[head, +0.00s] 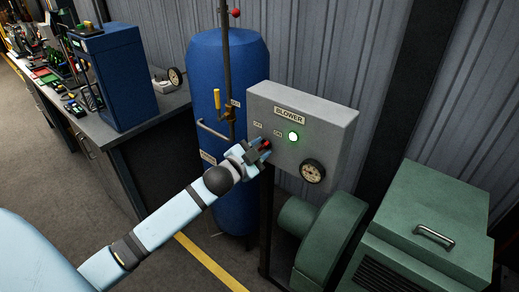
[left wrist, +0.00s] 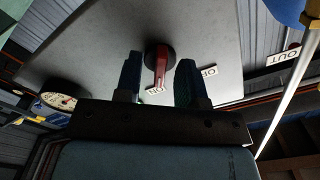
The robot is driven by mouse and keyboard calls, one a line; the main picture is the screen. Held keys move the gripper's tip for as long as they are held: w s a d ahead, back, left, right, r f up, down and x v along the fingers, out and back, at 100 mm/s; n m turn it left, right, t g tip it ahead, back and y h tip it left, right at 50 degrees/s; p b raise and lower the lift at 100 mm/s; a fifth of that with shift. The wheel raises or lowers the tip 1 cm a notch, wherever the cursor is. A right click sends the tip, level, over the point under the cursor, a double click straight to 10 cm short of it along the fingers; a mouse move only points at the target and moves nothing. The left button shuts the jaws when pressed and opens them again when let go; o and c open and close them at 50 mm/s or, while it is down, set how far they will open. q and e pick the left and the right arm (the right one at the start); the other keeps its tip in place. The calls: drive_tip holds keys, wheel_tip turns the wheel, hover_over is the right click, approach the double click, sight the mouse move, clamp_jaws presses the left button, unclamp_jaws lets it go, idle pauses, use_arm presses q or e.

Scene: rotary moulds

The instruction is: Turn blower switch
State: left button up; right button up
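The grey blower box (head: 325,125) carries a BLOWER label (head: 289,115), OFF and ON labels, and a lit green lamp (head: 293,137). The red switch handle (head: 266,144) is partly hidden by my left gripper (head: 259,149) in the head view. In the left wrist view the red handle (left wrist: 160,66) on its dark round base points toward the ON label (left wrist: 158,91); the OFF label (left wrist: 209,72) is to its right. My left gripper's fingers stand on either side of the handle, with a visible gap on both sides. My right gripper is not in view.
A gauge (head: 312,171) sits at the lower part of the box. A blue tank (head: 233,75) with a pipe and yellow-handled valve (head: 217,98) stands behind to the left. The green blower (head: 415,240) is at lower right. A workbench (head: 150,108) is at left.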

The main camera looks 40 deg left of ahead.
use_arm(q)
drive_tip(key=s+a+b, duration=0.1)
drive_tip(key=s+b, duration=0.1)
drive_tip(key=s, duration=1.1)
drive_tip(key=shift+s, duration=0.4)
drive_tip(key=s+d+f+n+g+h+p, duration=0.1)
drive_tip(key=s+d+f+n+g+p, duration=0.2)
drive_tip(key=s+d+f, duration=0.3)
drive_tip(key=s+d+f+n+g+h+p, duration=0.1)
drive_tip(key=s+d+f+n+g+p, duration=0.2)
drive_tip(key=s+d+f, duration=0.4)
drive_tip(key=d+f+g+p, duration=0.1)
drive_tip(key=d+f, duration=0.4)
drive_tip(key=f, duration=0.3)
drive_tip(key=shift+s, duration=0.1)
drive_tip(key=shift+a, duration=0.15)
idle(2.6)
